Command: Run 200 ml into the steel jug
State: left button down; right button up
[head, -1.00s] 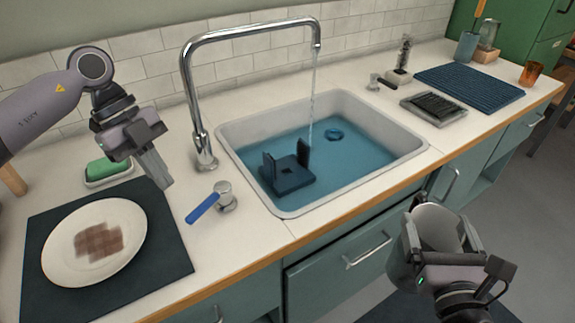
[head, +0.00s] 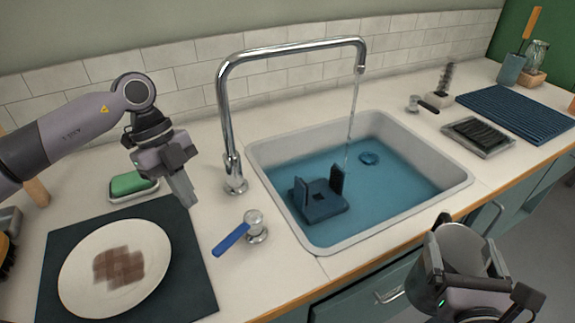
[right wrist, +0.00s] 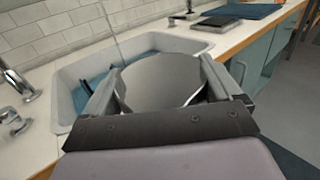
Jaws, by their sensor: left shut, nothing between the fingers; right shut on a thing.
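My right gripper (head: 466,270) is shut on the steel jug (head: 461,246), held in front of the counter's edge, to the right of and nearer than the sink. The jug also shows in the right wrist view (right wrist: 165,78) between the fingers; its inside cannot be made out. The chrome faucet (head: 228,130) runs a thin stream of water (head: 351,120) into the sink (head: 262,170), apart from the jug. A tap lever with a blue handle (head: 231,240) stands left of the sink. My left gripper (head: 188,200) is shut and empty above the counter, left of the faucet.
A plate with a brown patch (head: 75,285) lies on a dark mat (head: 205,285). A green sponge (head: 130,183), a brush tray (head: 505,143) and a ribbed mat (head: 520,108) are on the counter.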

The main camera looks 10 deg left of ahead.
aim_at(237, 235)
pick_arm(q)
jog(key=x, duration=0.5)
jog(key=shift+f, duration=0.25)
pick_arm(e)
jog(key=shift+r, duration=0.1)
pick_arm(q)
jog(key=shift+s+d+r+p, duration=0.1)
jog(key=shift+s+d+p, duration=0.25)
jog(key=shift+d, duration=0.55)
jog(key=shift+s+d+r+p, duration=0.1)
jog(key=shift+s+d, duration=0.45)
jog(key=shift+d, duration=0.35)
pick_arm(e)
jog(key=shift+r, duration=0.4)
